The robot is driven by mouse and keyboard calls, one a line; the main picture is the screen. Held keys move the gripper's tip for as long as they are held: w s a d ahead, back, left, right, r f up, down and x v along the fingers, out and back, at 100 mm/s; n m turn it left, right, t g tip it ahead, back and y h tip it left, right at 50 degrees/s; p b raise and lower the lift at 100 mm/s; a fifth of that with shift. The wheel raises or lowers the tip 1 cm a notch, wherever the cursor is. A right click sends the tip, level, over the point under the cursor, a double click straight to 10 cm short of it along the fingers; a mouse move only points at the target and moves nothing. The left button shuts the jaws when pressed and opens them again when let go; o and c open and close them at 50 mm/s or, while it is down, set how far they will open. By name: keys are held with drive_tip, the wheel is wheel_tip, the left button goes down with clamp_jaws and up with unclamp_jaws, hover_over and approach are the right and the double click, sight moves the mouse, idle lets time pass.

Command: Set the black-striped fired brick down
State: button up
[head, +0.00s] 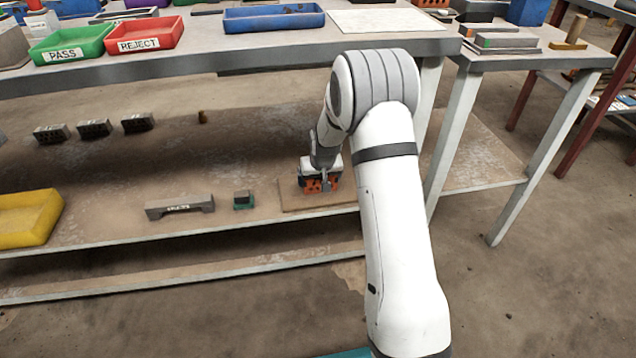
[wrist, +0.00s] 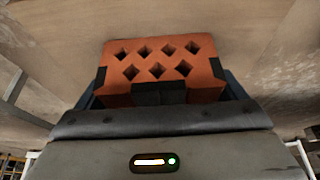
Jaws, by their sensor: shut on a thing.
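The black-striped fired brick (head: 313,186) is orange-red and sits low over a thin brown board (head: 335,199) on the lower shelf. My gripper (head: 321,172) reaches down from above and is shut on it. In the wrist view the brick (wrist: 160,58) shows one face with several diamond-shaped holes, held between the dark fingers, with black patches at its sides and near edge. I cannot tell whether its underside touches the board or hangs just above it.
On the lower shelf (head: 110,205), a grey gauge block (head: 180,206) and a small green-and-dark block (head: 243,200) lie left of the board. A yellow tray (head: 28,218) is far left and several grey bricks (head: 94,128) stand behind. The upper bench edge (head: 250,58) overhangs.

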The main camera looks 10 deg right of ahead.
drive_tip(key=shift+r, duration=0.1)
drive_tip(key=shift+f, duration=0.2)
drive_tip(key=o, duration=1)
